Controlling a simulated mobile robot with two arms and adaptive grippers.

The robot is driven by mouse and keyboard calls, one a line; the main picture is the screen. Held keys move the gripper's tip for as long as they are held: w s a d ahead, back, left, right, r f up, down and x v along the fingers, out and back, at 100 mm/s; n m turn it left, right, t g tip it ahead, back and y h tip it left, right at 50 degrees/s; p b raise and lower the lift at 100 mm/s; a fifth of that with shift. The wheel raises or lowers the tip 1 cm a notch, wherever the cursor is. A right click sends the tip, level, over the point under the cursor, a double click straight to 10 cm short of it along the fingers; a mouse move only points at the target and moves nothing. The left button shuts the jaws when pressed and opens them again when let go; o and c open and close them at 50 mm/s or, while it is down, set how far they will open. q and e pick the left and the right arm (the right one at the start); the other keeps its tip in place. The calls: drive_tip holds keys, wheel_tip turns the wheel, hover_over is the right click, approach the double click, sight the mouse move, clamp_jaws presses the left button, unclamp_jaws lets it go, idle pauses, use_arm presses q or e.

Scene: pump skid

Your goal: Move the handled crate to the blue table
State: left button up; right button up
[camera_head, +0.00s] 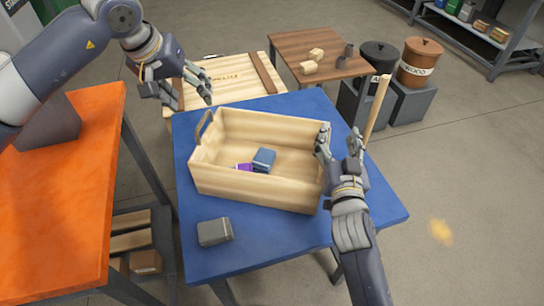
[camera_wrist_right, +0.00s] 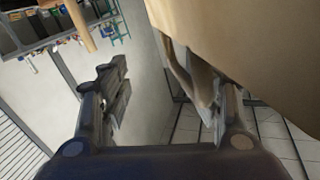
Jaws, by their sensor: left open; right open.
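The handled crate (camera_head: 255,190) is a light wooden open box standing on the blue table (camera_head: 270,258). A loop handle (camera_head: 203,125) shows at its left end. Inside lie a blue-grey block (camera_head: 264,160) and a purple piece (camera_head: 244,167). My left gripper (camera_head: 184,88) is open and empty, above and beyond the crate's left end. My right gripper (camera_head: 340,148) is open at the crate's right end. In the right wrist view, the crate wall (camera_wrist_right: 245,50) and a handle (camera_wrist_right: 188,75) are close to one finger of the right gripper (camera_wrist_right: 165,108); contact is unclear.
A grey block (camera_head: 214,232) sits on the blue table's front left. An orange table (camera_head: 60,210) stands left. Behind are a pale wooden crate (camera_head: 225,78), a brown table (camera_head: 300,42) and bins (camera_head: 421,62). A wooden stick (camera_head: 377,108) rises beside my right gripper. Floor at right is clear.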

drive_tip(key=shift+s+a+f, duration=0.1)
drive_tip(key=shift+s, duration=1.4)
